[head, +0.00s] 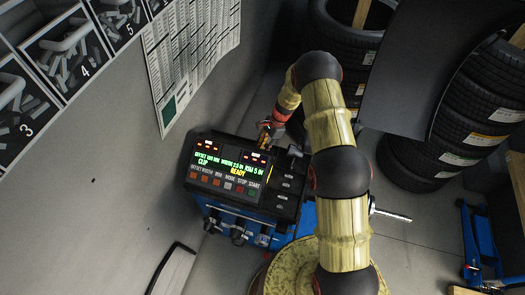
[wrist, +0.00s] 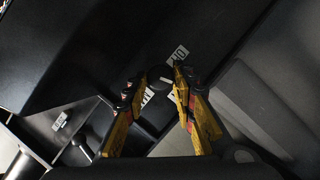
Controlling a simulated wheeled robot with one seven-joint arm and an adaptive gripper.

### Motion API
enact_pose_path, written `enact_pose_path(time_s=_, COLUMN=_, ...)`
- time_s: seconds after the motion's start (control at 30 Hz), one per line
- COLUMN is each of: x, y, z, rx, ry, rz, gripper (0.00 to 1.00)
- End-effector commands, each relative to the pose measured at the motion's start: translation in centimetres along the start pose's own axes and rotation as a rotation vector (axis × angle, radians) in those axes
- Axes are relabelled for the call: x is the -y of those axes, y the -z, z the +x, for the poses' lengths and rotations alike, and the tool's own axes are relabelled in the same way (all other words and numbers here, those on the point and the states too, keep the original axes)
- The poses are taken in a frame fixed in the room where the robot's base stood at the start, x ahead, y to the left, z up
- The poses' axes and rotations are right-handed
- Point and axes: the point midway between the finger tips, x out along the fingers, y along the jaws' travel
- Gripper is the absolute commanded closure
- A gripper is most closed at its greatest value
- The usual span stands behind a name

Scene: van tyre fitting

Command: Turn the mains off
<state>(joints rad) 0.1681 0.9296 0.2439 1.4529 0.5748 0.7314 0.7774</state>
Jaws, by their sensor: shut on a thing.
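A wheel-balancing machine (head: 192,185) with a black top and blue body stands below my arm in the head view. Its display (head: 228,165) is lit and reads READY. In the wrist view a dark round knob (wrist: 160,76) with a small pale mark sits between my fingertips. A white ON label (wrist: 180,54) and a partly hidden label beginning MA (wrist: 147,97) lie beside it. My gripper (wrist: 157,83) is shut on this knob, one yellow finger on each side. In the head view my gripper (head: 268,130) is at the machine's back edge, and the knob is hidden.
Stacked tyres (head: 415,165) stand at the right, beside a dark curved panel (head: 405,60). A wall with a printed chart (head: 195,60) and a rack of labelled bins (head: 68,58) is at the left. A metal shaft (head: 390,214) sticks out right of my arm.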

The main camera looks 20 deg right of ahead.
Motion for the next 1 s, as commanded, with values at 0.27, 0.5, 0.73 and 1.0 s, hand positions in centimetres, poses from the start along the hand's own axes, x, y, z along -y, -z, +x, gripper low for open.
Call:
enact_pose_path(time_s=0.27, x=0.47, y=0.09, z=0.26, rx=-0.002, ry=-0.099, rz=-0.248, gripper=0.99)
enact_pose_path(time_s=0.5, x=0.64, y=0.03, z=0.30, rx=-0.003, ry=-0.186, rz=-0.458, gripper=0.99)
enact_pose_path(time_s=0.73, x=0.82, y=-0.13, z=0.28, rx=-0.003, ry=-0.270, rz=-0.660, gripper=0.99)
enact_pose_path(time_s=1.0, x=0.95, y=-0.34, z=0.26, rx=-0.003, ry=-0.361, rz=-0.881, gripper=0.99)
